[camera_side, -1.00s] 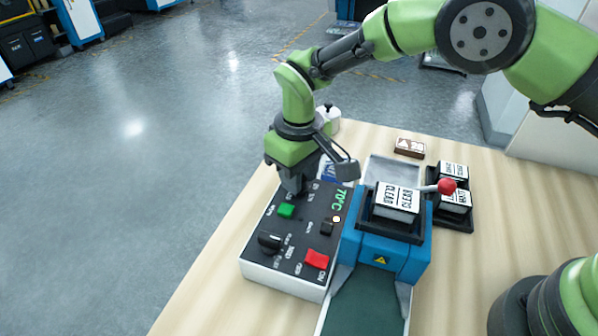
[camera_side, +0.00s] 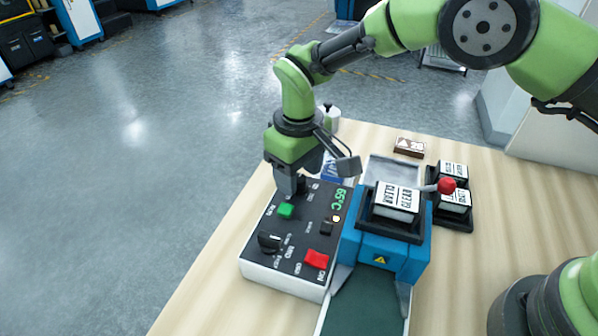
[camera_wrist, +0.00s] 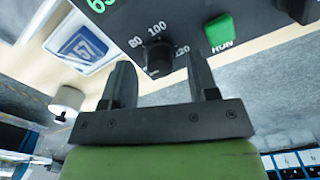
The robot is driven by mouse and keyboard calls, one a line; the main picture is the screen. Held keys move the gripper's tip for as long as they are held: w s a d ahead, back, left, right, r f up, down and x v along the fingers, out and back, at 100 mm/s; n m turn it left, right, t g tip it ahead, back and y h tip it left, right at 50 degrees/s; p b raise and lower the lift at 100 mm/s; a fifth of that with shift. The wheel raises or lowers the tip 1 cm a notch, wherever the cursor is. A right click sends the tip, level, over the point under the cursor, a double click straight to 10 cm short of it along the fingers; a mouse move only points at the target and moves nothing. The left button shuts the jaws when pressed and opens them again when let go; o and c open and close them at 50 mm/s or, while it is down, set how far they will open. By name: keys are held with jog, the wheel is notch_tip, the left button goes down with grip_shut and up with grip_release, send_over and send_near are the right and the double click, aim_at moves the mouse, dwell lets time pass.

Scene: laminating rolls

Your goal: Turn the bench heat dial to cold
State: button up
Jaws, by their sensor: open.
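A black dial (camera_wrist: 158,58) with the marks 80, 100 and 120 around it sits on the dark top of the control box (camera_side: 305,232). In the wrist view it shows between my two fingertips, with gaps on both sides. My gripper (camera_wrist: 160,70) is open and empty over this dial; in the side view my gripper (camera_side: 287,190) hides it. A second black dial (camera_side: 269,241) stands at the box's front left corner; its small labels are too blurred to read. The green readout (camera_side: 337,199) shows 65°C.
A green RUN button (camera_side: 286,210) lies close to my gripper. A red button (camera_side: 316,259) is at the box's front. The blue laminator (camera_side: 385,255), with a red-knobbed lever (camera_side: 446,186), stands right of the box. A white pot (camera_side: 331,117) stands behind.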

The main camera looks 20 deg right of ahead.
notch_tip(320, 180, up, 9)
jog(key=shift+r, duration=0.15)
dwell(0.5)
notch_tip(320, 180, up, 8)
jog(key=m+t+y, duration=0.1)
jog(key=m, duration=0.1)
send_over(299, 178)
jog(key=s+d, duration=0.2)
jog(key=d, duration=0.3)
jog(key=s+d+r+m+t+y, duration=0.1)
jog(key=s+d+r+m+t, duration=0.1)
jog(key=s+d+r, duration=0.45)
jog(key=s+d+m+t, duration=0.2)
jog(key=s+d, duration=0.1)
jog(key=s, duration=0.4)
jog(key=s+d+m+t, duration=0.2)
jog(key=s+d, duration=0.1)
jog(key=s, duration=0.4)
jog(key=shift+s+m, duration=0.25)
jog(key=shift+m, duration=0.05)
